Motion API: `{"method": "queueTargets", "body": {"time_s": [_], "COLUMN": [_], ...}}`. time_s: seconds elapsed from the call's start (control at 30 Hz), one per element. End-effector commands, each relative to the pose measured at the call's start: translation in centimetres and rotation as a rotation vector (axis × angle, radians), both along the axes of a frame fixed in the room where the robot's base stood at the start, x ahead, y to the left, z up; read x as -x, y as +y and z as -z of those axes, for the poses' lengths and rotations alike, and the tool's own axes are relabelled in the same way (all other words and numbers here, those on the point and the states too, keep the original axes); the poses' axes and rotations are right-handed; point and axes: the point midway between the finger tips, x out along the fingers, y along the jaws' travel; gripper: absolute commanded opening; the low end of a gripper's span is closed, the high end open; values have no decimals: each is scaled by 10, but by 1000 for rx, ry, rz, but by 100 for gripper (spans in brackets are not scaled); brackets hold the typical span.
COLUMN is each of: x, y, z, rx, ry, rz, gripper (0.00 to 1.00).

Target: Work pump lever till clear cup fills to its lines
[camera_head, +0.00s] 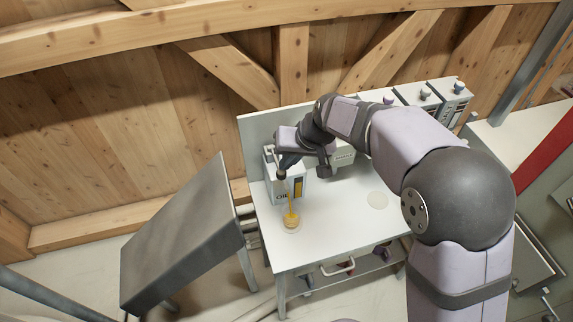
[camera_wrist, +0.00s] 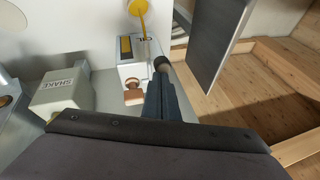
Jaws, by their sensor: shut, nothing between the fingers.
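The white pump box marked OIL (camera_head: 285,189) stands at the table's back left; it also shows in the wrist view (camera_wrist: 128,70). A thin yellow stream runs from it down to the clear cup (camera_head: 291,220), which holds yellow liquid. The pump lever's dark knob (camera_wrist: 161,65) is at the tip of my gripper (camera_wrist: 160,80). My gripper (camera_head: 283,173) is shut and empty, seemingly against the knob; contact is not clear.
Several grey dispensers (camera_head: 425,95) stand at the table's back right. A dark tilted panel (camera_head: 185,235) is left of the table (camera_head: 335,235). The table's front middle is clear.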

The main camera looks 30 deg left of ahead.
Motion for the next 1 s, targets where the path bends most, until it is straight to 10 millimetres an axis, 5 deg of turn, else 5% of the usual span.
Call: {"method": "queueTargets", "body": {"time_s": [0.2, 1.0], "x": [3, 8], "y": [-3, -8], "z": [20, 48], "rx": [-61, -255], "ry": [-61, -256], "rz": [0, -1], "gripper": [0, 0]}}
